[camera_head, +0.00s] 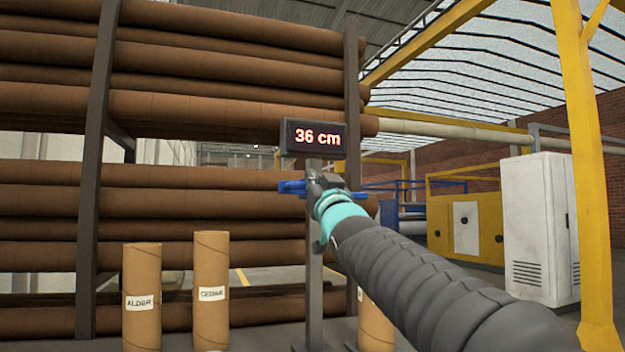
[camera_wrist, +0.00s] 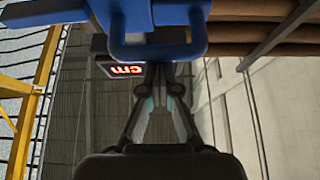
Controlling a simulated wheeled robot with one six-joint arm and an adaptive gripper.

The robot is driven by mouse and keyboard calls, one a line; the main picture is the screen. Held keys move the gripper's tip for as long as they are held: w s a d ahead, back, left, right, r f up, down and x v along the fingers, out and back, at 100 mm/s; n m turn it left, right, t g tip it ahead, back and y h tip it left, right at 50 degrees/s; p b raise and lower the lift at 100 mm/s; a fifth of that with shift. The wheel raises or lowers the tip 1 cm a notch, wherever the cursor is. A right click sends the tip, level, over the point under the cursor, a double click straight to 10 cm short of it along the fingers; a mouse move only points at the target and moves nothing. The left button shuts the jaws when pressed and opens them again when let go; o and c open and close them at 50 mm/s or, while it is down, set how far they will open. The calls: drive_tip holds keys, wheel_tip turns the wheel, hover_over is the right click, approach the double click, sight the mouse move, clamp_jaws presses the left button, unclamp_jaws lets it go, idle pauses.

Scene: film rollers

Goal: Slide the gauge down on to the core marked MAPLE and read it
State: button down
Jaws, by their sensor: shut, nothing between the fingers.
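The blue gauge (camera_head: 291,187) sits on an upright grey post (camera_head: 314,290), below a display reading 36 cm (camera_head: 317,138). In the wrist view the gauge (camera_wrist: 150,15) spans the top, with a loop-shaped blue handle (camera_wrist: 157,50). My gripper (camera_head: 318,183) is shut and empty at the gauge; in the wrist view its fingertips (camera_wrist: 163,72) are at the handle's lower edge. I cannot tell if they touch it. A brown core (camera_head: 375,322) stands right of the post, mostly behind my arm, with its label almost fully hidden. No MAPLE label is readable.
Cores labelled ALDER (camera_head: 142,302) and, apparently, CEDAR (camera_head: 211,285) stand upright at the left. A rack (camera_head: 97,150) of long brown tubes fills the left background. A white cabinet (camera_head: 535,225) and yellow column (camera_head: 585,180) stand at the right.

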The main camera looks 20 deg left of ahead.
wheel_tip(320, 180, down, 9)
drive_tip(key=b, duration=0.8)
drive_tip(key=s+d+f, duration=0.1)
drive_tip(key=s+d, duration=0.4)
drive_tip(key=s, duration=0.2)
drive_tip(key=shift+s+p, duration=0.3)
drive_tip(key=shift+s, duration=0.1)
drive_tip(key=shift+d+f, duration=0.1)
drive_tip(key=shift+f, duration=0.1)
idle(0.4)
